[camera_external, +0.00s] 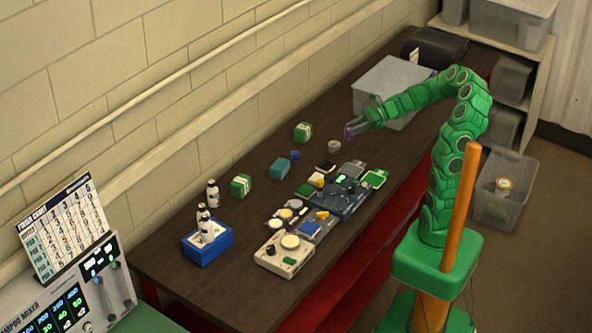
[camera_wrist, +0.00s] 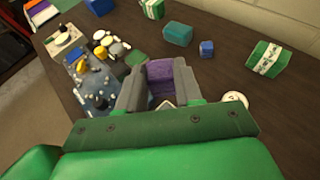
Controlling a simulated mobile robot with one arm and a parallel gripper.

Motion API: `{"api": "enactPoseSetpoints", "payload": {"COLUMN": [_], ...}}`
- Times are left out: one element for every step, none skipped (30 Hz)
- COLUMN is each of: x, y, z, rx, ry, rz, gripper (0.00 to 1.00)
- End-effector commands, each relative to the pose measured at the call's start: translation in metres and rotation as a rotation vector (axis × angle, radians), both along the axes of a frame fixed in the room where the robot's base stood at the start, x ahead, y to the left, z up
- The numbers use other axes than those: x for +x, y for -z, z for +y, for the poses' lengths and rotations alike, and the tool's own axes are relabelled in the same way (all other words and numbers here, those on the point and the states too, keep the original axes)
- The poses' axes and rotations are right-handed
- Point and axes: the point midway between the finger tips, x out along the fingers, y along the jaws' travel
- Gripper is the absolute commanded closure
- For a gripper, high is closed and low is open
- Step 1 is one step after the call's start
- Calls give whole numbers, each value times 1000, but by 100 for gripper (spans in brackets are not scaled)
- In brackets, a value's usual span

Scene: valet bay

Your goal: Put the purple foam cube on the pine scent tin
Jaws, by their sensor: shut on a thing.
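My gripper (camera_external: 353,130) is shut on the purple foam cube (camera_wrist: 160,75), which sits between the two grey fingers in the wrist view. The cube (camera_external: 349,132) is small and partly hidden by the fingers in the external view. The gripper holds it above the far part of the dark table. A small round tin (camera_external: 333,147), which looks like the pine scent tin, stands on the table below and left of the gripper. Its pale round lid (camera_wrist: 235,98) shows right of the fingers in the wrist view, partly hidden by my gripper. Its label is unreadable.
Green-and-white boxes (camera_external: 302,132), a teal box (camera_external: 280,168) and a small blue cube (camera_external: 295,156) stand near the wall. Trays of small parts (camera_external: 345,195) line the front edge. Bare table surrounds the tin.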

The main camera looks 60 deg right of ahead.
Motion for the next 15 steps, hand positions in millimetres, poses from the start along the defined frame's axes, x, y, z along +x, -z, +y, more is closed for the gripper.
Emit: {"api": "enactPoseSetpoints", "payload": {"x": [-4, -6, -9, -10, -12, -14, -15, -16, -18, -18, -18, -18, -16, -14, -11], "y": [-1, -1, -1, -2, -2, -2, -2, -2, -2, -2, -2, -1, -1, 0, 2], "z": [-10, -15, -21, -24, -28, -32, -34, -36, -39, -40, -41, -42, -43, -44, -45], "rx": [-1, 0, 0, 0, 0, 0, 0, -1, -1, -1, -1, -1, 0, 0, 0], "ry": [18, 26, 36, 42, 49, 56, 59, 63, 67, 69, 72, 73, 73, 73, 72], "rz": [1, 1, 2, 3, 3, 4, 4, 5, 5, 5, 5, 6, 7, 7, 7], "gripper": [94, 94, 94, 94, 94, 94, 94, 94, 94, 94, 94, 94, 94, 94, 94]}}
